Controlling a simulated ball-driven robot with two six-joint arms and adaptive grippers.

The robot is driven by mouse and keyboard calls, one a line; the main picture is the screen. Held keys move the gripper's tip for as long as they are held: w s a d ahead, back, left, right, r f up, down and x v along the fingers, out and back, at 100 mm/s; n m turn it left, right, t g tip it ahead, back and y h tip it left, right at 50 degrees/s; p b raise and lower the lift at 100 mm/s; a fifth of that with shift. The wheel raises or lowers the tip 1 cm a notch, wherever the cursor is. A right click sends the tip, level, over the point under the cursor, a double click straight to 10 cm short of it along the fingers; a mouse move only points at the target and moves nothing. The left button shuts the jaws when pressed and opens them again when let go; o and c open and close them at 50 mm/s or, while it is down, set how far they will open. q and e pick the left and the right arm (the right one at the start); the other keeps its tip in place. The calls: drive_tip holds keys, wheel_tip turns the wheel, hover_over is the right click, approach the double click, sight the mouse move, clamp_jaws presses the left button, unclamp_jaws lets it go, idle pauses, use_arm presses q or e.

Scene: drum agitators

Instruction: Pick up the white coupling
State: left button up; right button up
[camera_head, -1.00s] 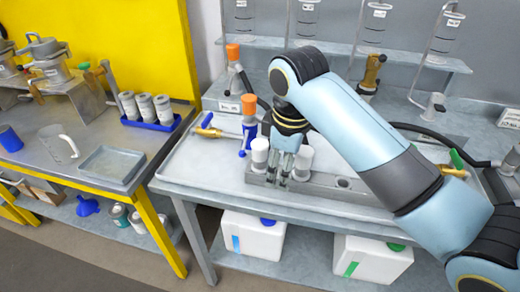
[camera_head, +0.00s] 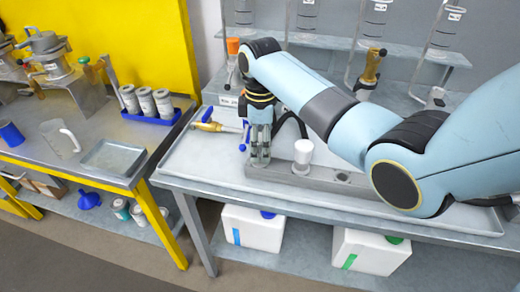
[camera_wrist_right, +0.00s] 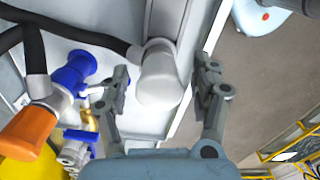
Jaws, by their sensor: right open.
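A white coupling (camera_wrist_right: 160,80) shows in the right wrist view between the two fingers of my right gripper (camera_wrist_right: 163,82), with gaps on both sides. The gripper is open and points down. My left gripper is not in view.
An orange-topped blue valve (camera_wrist_right: 55,100) and a black hose (camera_wrist_right: 75,32) are close beside the gripper. White canisters (camera_head: 252,228) stand on the lower shelf.

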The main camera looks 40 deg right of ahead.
sight(260, 152)
drive_tip(key=shift+f, duration=1.5)
clamp_jaws()
